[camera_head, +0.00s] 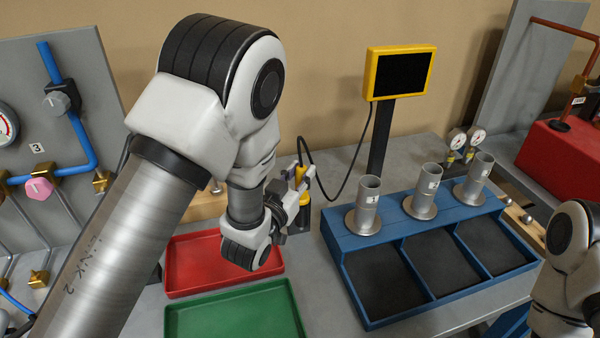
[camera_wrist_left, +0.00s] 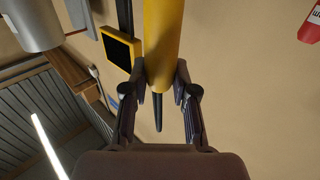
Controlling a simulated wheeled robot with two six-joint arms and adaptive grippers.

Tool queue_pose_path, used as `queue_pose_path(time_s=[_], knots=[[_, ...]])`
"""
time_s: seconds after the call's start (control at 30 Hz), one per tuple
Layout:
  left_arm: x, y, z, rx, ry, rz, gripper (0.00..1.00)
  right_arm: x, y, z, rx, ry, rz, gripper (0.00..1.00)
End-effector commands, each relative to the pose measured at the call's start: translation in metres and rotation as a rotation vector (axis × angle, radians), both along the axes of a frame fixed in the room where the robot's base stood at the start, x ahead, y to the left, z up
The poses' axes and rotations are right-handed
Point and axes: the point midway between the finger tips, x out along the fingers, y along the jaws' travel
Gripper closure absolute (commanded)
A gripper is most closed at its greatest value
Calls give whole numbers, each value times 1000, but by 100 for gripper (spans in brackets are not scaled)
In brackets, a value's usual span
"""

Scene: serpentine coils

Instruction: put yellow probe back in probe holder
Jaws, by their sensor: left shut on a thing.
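The yellow probe (camera_head: 301,174) is between the fingers of my left gripper (camera_head: 304,188), which is shut on it. In the left wrist view the yellow probe body (camera_wrist_left: 163,40) runs between both fingertips (camera_wrist_left: 162,88), with a thin dark end on it. A black cable runs from the probe's top towards the monitor. A dark cylindrical part (camera_head: 300,219) shows just below the gripper; I cannot tell whether it belongs to the probe or is the probe holder. My right arm shows at the lower right, but its gripper is out of view.
The yellow-framed monitor (camera_head: 400,73) stands behind. A blue rack (camera_head: 350,243) with metal cups is to the right. A red tray (camera_head: 176,268) and a green tray (camera_head: 178,321) lie in front. A valve panel (camera_head: 85,110) is at left. Grey table is bare beside the probe.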

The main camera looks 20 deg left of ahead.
Motion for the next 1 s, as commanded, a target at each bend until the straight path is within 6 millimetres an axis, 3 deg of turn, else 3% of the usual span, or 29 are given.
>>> queue_pose_path(time_s=[0.43,0.47,0.53,0.87,1.0], knots=[[0,0,-8,0,-1,0,100,0,0,-8,0,0,0,60],[0,0,-8,0,-1,0,70,0,0,-8,0,0,0,60],[0,0,-8,0,-1,0,45,0,0,-8,0,0,0,60],[-2,0,-9,0,1,0,44,0,0,-8,0,0,0,60],[-19,3,-10,1,4,0,44,0,0,-8,0,0,0,60]])
